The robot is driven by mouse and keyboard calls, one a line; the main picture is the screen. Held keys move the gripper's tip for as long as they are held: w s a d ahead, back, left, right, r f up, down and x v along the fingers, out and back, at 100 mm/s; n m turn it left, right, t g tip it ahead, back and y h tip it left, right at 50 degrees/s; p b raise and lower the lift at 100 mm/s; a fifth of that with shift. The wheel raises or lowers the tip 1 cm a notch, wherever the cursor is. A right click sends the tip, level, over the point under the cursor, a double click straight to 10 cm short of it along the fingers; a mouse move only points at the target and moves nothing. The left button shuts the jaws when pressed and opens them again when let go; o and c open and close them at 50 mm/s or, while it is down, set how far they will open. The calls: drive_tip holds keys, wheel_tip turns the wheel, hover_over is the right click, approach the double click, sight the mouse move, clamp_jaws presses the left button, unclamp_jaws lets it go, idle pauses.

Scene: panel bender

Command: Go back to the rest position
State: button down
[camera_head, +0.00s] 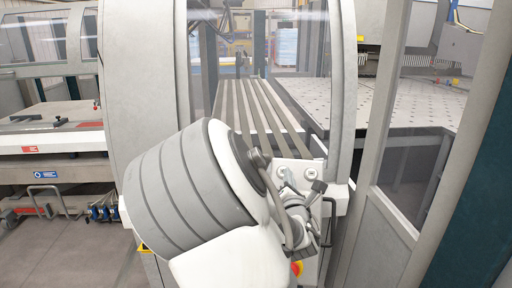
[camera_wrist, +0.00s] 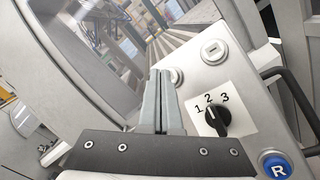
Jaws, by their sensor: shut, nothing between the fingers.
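My gripper (camera_wrist: 161,74) is shut and empty in the wrist view, its two grey fingers close together. It is in front of a light grey control panel (camera_wrist: 265,118). A black rotary switch (camera_wrist: 216,119) on a white plate marked 1, 2, 3 is just right of the fingers, with its knob pointing up toward the 2. In the head view my arm covers part of the same panel (camera_head: 297,171), and the fingers are hard to make out there. I cannot tell the exact gap between fingertips and panel.
The panel bears pale round buttons (camera_wrist: 213,51) and a blue button marked R (camera_wrist: 277,167). A dark handle (camera_wrist: 294,100) sticks out at its right. In the head view, a clear curved guard (camera_head: 288,45) stands behind my arm and a perforated table (camera_head: 395,103) lies to the right.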

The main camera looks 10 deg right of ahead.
drive_tip(key=s+d+f+m+g, duration=0.35)
drive_tip(key=s+m+g, duration=0.35)
drive_tip(key=m, duration=0.7)
drive_tip(key=s+a+r+m+g, duration=0.1)
drive_tip(key=s+m, duration=0.3)
drive_tip(key=s, duration=0.4)
drive_tip(key=s+a+r+m+g+y, duration=0.1)
drive_tip(key=s+a+r+m+g, duration=0.1)
drive_tip(key=s, duration=0.7)
drive_tip(key=s+a+r+m+g+y, duration=0.1)
drive_tip(key=s+r+m+g, duration=0.1)
drive_tip(key=s+m, duration=0.4)
drive_tip(key=s, duration=0.3)
drive_tip(key=shift+a+r+g, duration=0.3)
drive_tip(key=shift+r, duration=0.1)
